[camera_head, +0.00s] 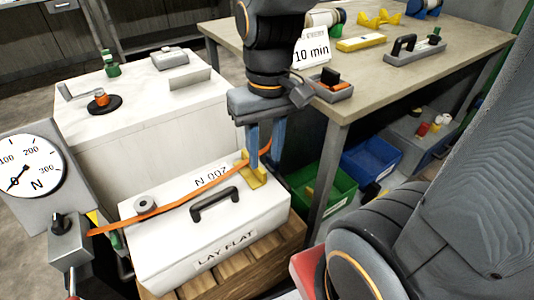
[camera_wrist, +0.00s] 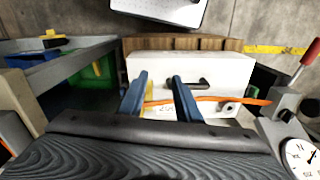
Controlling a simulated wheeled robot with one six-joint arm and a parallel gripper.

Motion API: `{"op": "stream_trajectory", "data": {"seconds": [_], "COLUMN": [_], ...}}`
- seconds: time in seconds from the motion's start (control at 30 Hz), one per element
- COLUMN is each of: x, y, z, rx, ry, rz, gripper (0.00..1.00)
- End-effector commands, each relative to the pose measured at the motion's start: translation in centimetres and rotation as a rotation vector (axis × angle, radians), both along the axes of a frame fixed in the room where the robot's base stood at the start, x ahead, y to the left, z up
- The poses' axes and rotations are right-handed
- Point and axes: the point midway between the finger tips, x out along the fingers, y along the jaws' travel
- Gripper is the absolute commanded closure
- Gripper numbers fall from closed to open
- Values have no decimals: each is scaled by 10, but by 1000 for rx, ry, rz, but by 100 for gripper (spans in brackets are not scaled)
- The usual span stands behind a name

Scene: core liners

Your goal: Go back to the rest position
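My gripper (camera_head: 264,163) points down over the far right part of a white box lettered "LAY FLAT" and "200 N" (camera_head: 170,225). Its two blue fingers stand apart, also in the wrist view (camera_wrist: 160,105), with nothing clearly held between them. A yellow corner piece (camera_head: 254,178) sits on the box edge right below the fingertips; whether a finger touches it cannot be told. An orange strap (camera_head: 180,200) runs across the box from the lever post, over the yellow piece and behind the fingers. The wrist view also shows the box (camera_wrist: 215,68) and the strap (camera_wrist: 205,99).
The box lies on a wooden pallet (camera_head: 225,275). A dial gauge (camera_head: 30,170) and a lever post (camera_head: 70,242) stand at left. A white cabinet (camera_head: 150,130) is behind. A workbench (camera_head: 385,90) with a "10 min" sign (camera_head: 311,52) is at right, above green (camera_head: 322,185) and blue (camera_head: 370,160) bins.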

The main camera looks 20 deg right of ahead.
Motion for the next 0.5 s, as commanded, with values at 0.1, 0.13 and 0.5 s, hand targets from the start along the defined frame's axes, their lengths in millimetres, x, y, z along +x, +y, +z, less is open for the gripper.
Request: {"op": "stream_trajectory", "data": {"seconds": [0.1,0.13,0.5], "x": [-12,-13,-15], "y": [1,1,1], "z": [2,2,4], "rx": [2,3,2], "ry": [0,0,3], "rz": [-8,-10,-13], "gripper": [69,69,69]}}
